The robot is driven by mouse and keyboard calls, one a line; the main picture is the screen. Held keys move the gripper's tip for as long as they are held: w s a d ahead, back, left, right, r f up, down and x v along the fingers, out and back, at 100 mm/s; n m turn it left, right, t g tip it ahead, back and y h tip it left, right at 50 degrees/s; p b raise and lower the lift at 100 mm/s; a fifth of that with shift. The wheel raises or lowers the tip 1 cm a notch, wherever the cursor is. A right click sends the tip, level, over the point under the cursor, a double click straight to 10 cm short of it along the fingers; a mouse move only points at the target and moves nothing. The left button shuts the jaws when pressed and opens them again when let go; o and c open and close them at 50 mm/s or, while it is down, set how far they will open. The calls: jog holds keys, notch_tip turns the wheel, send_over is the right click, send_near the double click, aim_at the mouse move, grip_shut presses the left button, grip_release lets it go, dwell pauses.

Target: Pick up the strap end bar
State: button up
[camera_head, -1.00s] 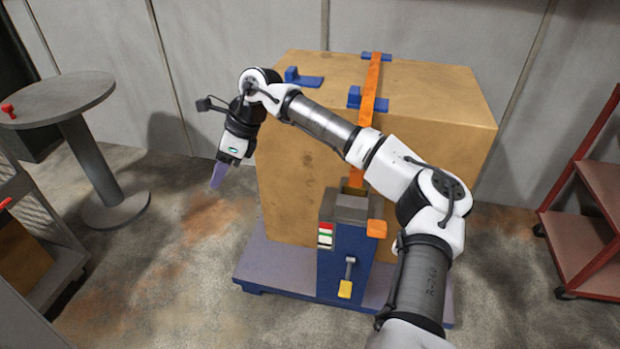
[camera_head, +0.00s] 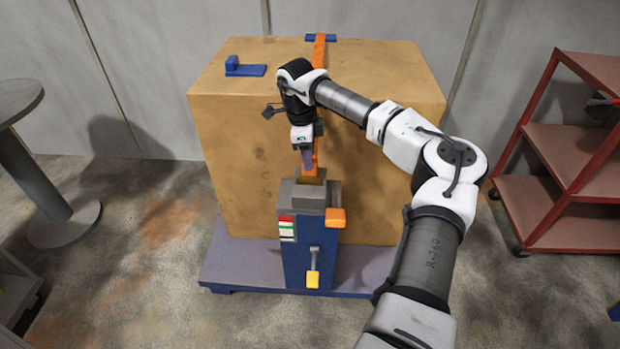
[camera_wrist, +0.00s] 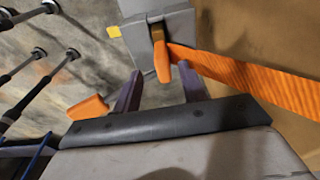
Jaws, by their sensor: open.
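The strap end bar (camera_wrist: 162,62) is a short orange bar in the wrist view, at the end of the wide orange strap (camera_wrist: 250,82), next to the grey head of the tensioner (camera_wrist: 165,35). My gripper (camera_wrist: 160,88) is open and empty; its two purple fingers point toward the bar, which shows beyond and between their tips. In the head view my gripper (camera_head: 307,162) hangs fingers-down just above the grey top of the blue tensioner post (camera_head: 312,250), in front of the box. There the fingers partly cover the strap's lower end, and I cannot make out the bar clearly.
A large tan box (camera_head: 245,150) stands on a purple-grey pallet (camera_head: 230,265) behind the post. An orange lever (camera_head: 335,217) and yellow-ended handle (camera_head: 313,278) stick out from the post. A red shelf cart (camera_head: 560,170) stands right, a round table (camera_head: 15,100) left.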

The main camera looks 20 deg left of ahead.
aim_at(311, 175)
jog(key=f, duration=0.3)
jog(key=f+p, duration=0.1)
jog(key=f, duration=0.1)
jog(key=shift+w+d+f, duration=0.25)
jog(key=shift+f, duration=0.05)
grip_shut()
